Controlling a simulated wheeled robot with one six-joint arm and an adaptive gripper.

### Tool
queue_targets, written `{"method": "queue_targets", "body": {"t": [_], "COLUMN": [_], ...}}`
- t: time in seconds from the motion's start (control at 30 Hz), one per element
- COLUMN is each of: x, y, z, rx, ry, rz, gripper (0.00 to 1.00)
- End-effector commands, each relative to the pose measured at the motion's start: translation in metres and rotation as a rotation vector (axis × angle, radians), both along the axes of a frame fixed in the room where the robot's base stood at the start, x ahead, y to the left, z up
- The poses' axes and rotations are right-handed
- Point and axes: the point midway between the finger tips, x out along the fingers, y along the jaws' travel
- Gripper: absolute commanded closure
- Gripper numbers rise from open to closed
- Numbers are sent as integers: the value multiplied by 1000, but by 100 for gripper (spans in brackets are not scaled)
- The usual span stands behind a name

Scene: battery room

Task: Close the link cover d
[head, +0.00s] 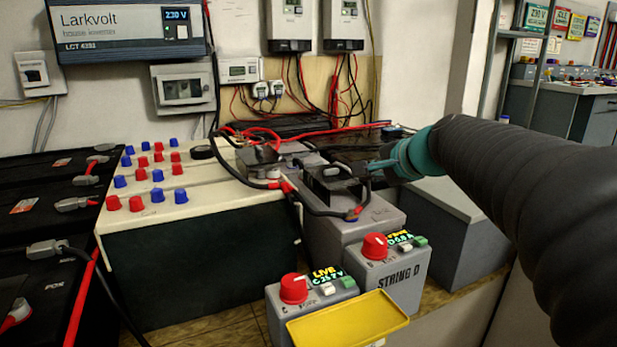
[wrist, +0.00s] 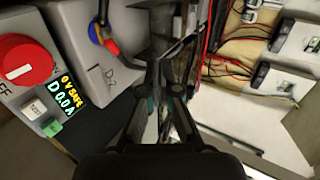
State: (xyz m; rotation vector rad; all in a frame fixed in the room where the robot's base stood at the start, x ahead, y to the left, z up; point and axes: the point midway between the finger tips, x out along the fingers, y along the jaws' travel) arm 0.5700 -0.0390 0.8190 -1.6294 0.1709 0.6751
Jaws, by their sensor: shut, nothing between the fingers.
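A black, box-like part, which may be link cover d (head: 335,185), sits on top of the grey battery (head: 385,213) behind the STRING D box. I cannot tell for certain whether its lid is open. My gripper (head: 377,166) is at its right end, at about the height of its top; I cannot tell if they touch. In the wrist view my gripper (wrist: 170,85) is shut and empty, its fingers together in front of a dark, narrow panel. The grey battery marked D-2 (wrist: 88,55) lies left of the fingers there. My arm hides the area to the right.
The STRING D box (head: 390,275) with a red knob stands in front; its wrist-view display (wrist: 65,90) reads SAFE, 0.0 A. A LIVE box (head: 310,312) and a yellow panel (head: 350,320) are nearer. Black and red cables (head: 290,190) cross the battery tops.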

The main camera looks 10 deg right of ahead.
Motion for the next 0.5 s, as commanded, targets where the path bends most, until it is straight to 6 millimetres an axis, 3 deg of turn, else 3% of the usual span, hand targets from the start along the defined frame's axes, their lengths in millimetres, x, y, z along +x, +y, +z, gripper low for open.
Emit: {"method": "queue_targets", "body": {"t": [0.17, 0.5], "x": [15, 61], "y": [-2, 15], "z": [-1, -30], "rx": [35, 32], "ry": [-8, -5], "rz": [-21, -17], "gripper": [100, 100]}}
